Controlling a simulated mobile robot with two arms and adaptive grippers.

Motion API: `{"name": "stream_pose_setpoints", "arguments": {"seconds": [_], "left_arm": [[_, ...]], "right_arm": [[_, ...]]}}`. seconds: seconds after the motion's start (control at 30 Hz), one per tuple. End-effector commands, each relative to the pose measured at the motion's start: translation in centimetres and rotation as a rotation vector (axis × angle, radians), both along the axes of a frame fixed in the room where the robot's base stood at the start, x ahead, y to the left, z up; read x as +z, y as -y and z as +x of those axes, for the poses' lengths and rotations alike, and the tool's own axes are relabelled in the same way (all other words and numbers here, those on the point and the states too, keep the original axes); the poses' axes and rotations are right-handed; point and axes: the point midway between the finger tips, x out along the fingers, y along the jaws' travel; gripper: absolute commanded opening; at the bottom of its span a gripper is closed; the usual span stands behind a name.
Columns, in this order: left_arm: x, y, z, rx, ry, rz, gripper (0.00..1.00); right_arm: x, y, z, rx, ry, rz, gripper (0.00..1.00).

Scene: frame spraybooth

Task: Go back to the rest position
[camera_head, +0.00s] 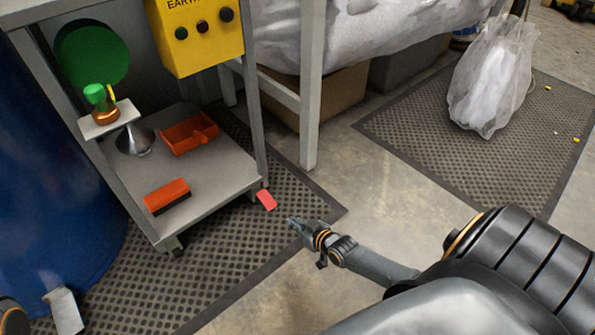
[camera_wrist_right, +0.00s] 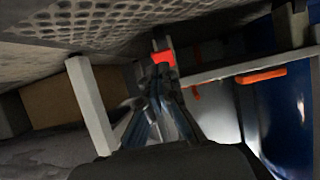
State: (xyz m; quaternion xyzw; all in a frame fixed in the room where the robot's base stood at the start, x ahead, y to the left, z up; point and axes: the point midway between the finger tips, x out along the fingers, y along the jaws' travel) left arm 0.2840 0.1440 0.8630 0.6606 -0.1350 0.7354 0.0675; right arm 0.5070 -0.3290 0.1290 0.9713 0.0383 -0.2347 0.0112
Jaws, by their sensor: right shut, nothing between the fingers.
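My right gripper (camera_head: 295,224) is in the middle of the head view, in front of the trolley's right corner, over the edge of the dark mat. Its fingers are shut and hold nothing. In the wrist view the right gripper (camera_wrist_right: 155,85) points away from the camera. A small red piece (camera_head: 267,200) shows just beyond the fingertips, with a gap in the head view. A red patch (camera_wrist_right: 163,57) shows by the fingertips in the wrist view; I cannot tell whether they touch. My left gripper is not in view; only a bit of its arm shows at the lower left corner.
The grey trolley (camera_head: 225,178) bears an orange-red tray (camera_head: 189,136), a red-and-black block (camera_head: 167,196) and a silver funnel-shaped thing (camera_head: 135,139). A blue drum (camera_head: 45,200) stands left, a plastic bag (camera_head: 493,80) back right. Bare floor (camera_head: 390,190) lies right of the trolley.

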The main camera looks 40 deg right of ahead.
Motion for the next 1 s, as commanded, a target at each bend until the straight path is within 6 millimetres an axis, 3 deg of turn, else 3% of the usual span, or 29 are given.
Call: {"name": "stream_pose_setpoints", "arguments": {"seconds": [0.2, 0.77, 0.87, 0.97, 1.0], "left_arm": [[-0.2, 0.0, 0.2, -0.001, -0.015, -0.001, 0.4], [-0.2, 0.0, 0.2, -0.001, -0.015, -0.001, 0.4], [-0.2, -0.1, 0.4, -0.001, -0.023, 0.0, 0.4], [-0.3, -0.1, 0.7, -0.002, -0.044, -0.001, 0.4], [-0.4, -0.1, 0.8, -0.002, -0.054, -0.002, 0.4]], "right_arm": [[-0.2, 0.2, -1.2, 0.0, 0.001, -0.001, 0.0], [0.0, 0.0, -1.1, 0.001, 0.006, 0.0, 0.0], [1.6, -1.2, -0.6, 0.015, 0.045, 0.011, 0.0], [5.5, -4.0, 0.4, 0.047, 0.145, 0.034, 0.0], [7.7, -5.4, 0.8, 0.063, 0.199, 0.047, 0.0]]}}
